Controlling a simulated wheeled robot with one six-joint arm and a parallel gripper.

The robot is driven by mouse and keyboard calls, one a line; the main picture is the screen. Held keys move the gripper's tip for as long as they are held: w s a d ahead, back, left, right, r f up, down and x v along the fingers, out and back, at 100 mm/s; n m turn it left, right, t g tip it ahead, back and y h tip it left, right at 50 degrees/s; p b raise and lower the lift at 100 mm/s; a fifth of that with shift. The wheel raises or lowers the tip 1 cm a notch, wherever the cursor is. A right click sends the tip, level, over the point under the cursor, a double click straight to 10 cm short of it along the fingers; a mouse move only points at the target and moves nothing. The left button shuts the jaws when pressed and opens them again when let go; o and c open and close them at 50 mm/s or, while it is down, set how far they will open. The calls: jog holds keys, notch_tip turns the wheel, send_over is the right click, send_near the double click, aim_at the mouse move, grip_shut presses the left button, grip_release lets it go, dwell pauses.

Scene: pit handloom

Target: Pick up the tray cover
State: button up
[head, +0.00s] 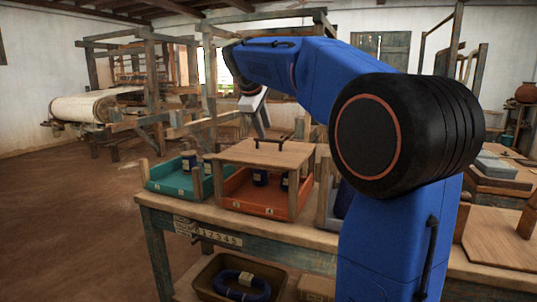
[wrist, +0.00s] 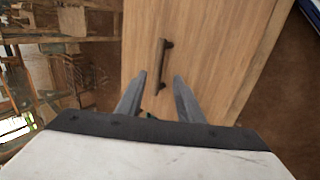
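The tray cover (head: 240,153) is a flat wooden board with a dark bar handle (head: 272,144) on top. It rests level above the orange tray (head: 250,203), which holds dark blue pots (head: 260,177). My gripper (head: 263,132) is just above the handle, pointing down. In the wrist view, my gripper (wrist: 159,77) is open, its two fingers apart. The handle (wrist: 163,62) shows between and beyond the fingertips, on the board (wrist: 215,50). I cannot tell whether the fingertips reach down beside the handle; no grip on it shows.
A teal tray (head: 172,177) with pots stands left of the orange one on the worktable (head: 300,234). A grey tray (head: 328,200) at the right is partly hidden by my arm. Wooden loom frames (head: 150,75) stand behind. The floor at left is clear.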

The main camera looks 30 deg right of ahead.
aim_at(267, 150)
jog(key=shift+x, duration=2.85)
jog(key=shift+d+r, duration=0.15)
grip_shut()
